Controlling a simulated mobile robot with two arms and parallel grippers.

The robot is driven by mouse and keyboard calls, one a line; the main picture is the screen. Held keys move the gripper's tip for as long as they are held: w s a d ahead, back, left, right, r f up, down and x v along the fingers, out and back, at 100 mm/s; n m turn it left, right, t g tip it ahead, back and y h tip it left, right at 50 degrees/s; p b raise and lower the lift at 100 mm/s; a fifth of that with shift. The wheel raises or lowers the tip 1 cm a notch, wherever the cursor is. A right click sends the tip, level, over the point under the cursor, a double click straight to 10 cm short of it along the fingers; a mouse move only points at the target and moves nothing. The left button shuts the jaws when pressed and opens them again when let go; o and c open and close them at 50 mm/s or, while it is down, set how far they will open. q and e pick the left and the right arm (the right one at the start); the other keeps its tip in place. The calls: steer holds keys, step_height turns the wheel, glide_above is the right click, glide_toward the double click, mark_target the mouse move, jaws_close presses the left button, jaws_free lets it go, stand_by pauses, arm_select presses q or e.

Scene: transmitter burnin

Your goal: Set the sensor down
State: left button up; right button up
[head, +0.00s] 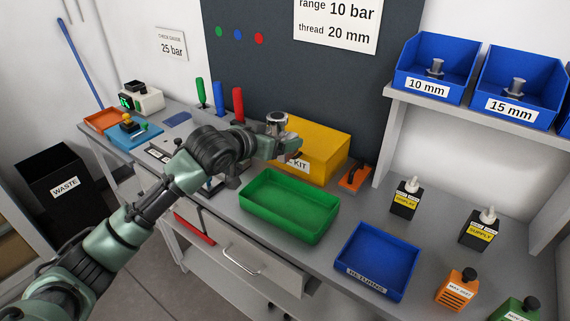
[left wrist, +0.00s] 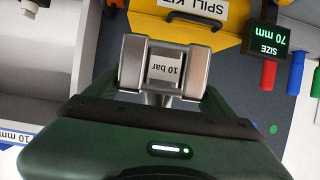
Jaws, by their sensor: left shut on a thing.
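My left gripper (head: 272,142) is shut on the sensor (head: 277,119), a small silver metal piece, and holds it up over the bench, in front of the yellow spill kit box (head: 322,148). In the left wrist view the fingers (left wrist: 164,70) close on both sides of the sensor (left wrist: 165,68), whose white label reads "10 bar" and appears upside down. The green tray (head: 287,232) lies on the bench below and to the right of the gripper, and looks empty. My right gripper is not in view.
The blue returns tray (head: 372,279) is at the front right. Two dark supply bottles (head: 405,200) stand behind it. Orange (head: 455,290) and green containers are at the right edge. Blue bins (head: 433,85) sit on the shelf. Colored handles (head: 219,98) stand behind my arm.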

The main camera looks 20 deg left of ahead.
arm_select(q)
steer(key=shift+f+p, duration=0.95)
steer(key=shift+f, duration=8)
steer(key=shift+f, duration=0.15)
steer(key=o, duration=2)
steer(key=shift+s+f, duration=0.1)
steer(key=shift+f, duration=0.1)
steer(key=shift+c, duration=0.2)
steer(key=shift+r, duration=0.1)
steer(key=b+v, duration=0.1)
steer(key=v, duration=1.1)
